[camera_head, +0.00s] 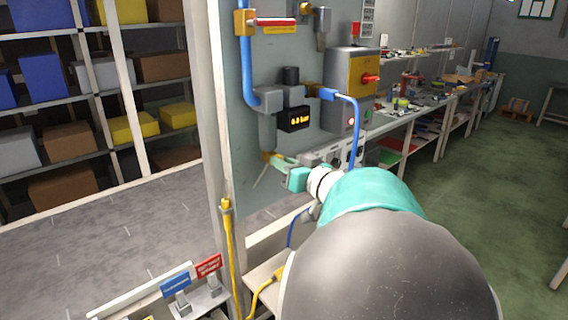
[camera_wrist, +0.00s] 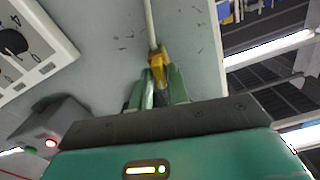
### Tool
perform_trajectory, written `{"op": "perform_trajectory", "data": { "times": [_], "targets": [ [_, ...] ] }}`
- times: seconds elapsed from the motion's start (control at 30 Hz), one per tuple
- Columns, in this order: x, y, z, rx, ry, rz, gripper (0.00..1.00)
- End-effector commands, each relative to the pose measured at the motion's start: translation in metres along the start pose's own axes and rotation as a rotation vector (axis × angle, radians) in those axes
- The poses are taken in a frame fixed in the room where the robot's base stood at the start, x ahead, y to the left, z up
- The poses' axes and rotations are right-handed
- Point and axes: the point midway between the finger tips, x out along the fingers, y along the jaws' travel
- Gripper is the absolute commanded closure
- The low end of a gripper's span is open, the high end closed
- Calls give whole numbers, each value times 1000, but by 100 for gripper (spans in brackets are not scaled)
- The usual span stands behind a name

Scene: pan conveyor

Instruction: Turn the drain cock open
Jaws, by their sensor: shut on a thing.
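The drain cock is a small yellow piece (camera_wrist: 158,60) with a thin pale tube or stem running from it in the wrist view. My gripper (camera_wrist: 161,78) has its two green fingers closed around it. In the head view my gripper (camera_head: 268,158) reaches the underside of the grey filter bowl (camera_head: 267,132) on the panel. There the cock is small and mostly hidden by the fingers, and its turn angle is hard to tell.
Blue pipes (camera_head: 355,130) run close to my arm. A yellow switch box (camera_head: 352,75) with a red knob is at right. A grey box (camera_wrist: 50,127) with a red light lies left of my gripper.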

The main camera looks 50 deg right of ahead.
Motion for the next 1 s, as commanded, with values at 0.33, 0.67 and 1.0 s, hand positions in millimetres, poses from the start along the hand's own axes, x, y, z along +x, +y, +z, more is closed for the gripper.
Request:
{"op": "perform_trajectory", "data": {
  "times": [0.33, 0.67, 1.0],
  "targets": [
    [0, 1, 1, 314, -2, 0, 100],
    [-1, 2, 2, 628, -2, 0, 100],
    [-1, 3, 3, 951, -2, 1, 100]
  ]
}}
